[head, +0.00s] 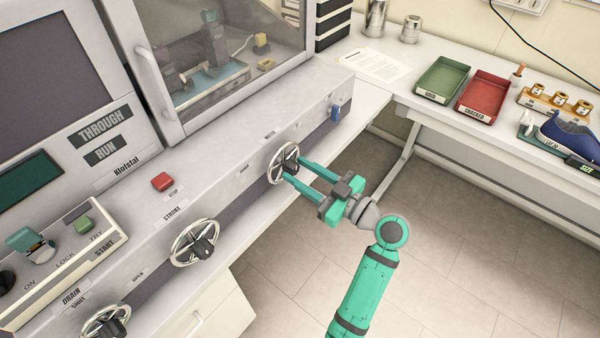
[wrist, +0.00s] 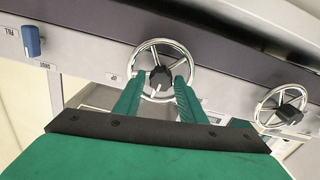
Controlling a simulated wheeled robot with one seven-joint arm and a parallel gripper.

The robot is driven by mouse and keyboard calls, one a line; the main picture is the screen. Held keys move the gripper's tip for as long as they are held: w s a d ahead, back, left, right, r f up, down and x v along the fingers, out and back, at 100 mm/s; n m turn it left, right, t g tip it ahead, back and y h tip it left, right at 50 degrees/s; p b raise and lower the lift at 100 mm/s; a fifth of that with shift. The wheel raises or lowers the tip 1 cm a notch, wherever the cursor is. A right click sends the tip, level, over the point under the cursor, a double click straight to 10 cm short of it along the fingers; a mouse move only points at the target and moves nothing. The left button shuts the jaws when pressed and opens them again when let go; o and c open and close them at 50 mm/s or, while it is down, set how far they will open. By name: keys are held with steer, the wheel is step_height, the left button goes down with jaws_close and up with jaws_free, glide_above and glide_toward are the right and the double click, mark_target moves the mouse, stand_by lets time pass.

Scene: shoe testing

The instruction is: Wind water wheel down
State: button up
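A chrome handwheel with a dark hub (head: 283,163) is on the front of the grey machine, right of two similar wheels. It also shows in the wrist view (wrist: 160,78). I cannot read a label naming it as the water wheel. My gripper (head: 296,171) is at this wheel, with its two green fingers apart. In the wrist view the fingers (wrist: 159,72) reach over the lower rim, one on each side of the hub. I see gaps between the fingers and the hub. Whether they touch the rim or spokes is unclear.
A middle wheel (head: 196,243) sits below the STROKE label, and another wheel (head: 106,322) is at lower left. A blue lever (head: 335,112) is right of my gripper's wheel. A side bench holds green (head: 443,80) and red (head: 483,97) trays. The floor (head: 330,215) between is clear.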

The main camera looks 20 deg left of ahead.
steer(key=shift+o, duration=0.5)
steer(key=shift+w+f, duration=0.1)
steer(key=shift+w, duration=0.05)
steer(key=shift+d, duration=0.4)
steer(key=v, duration=1)
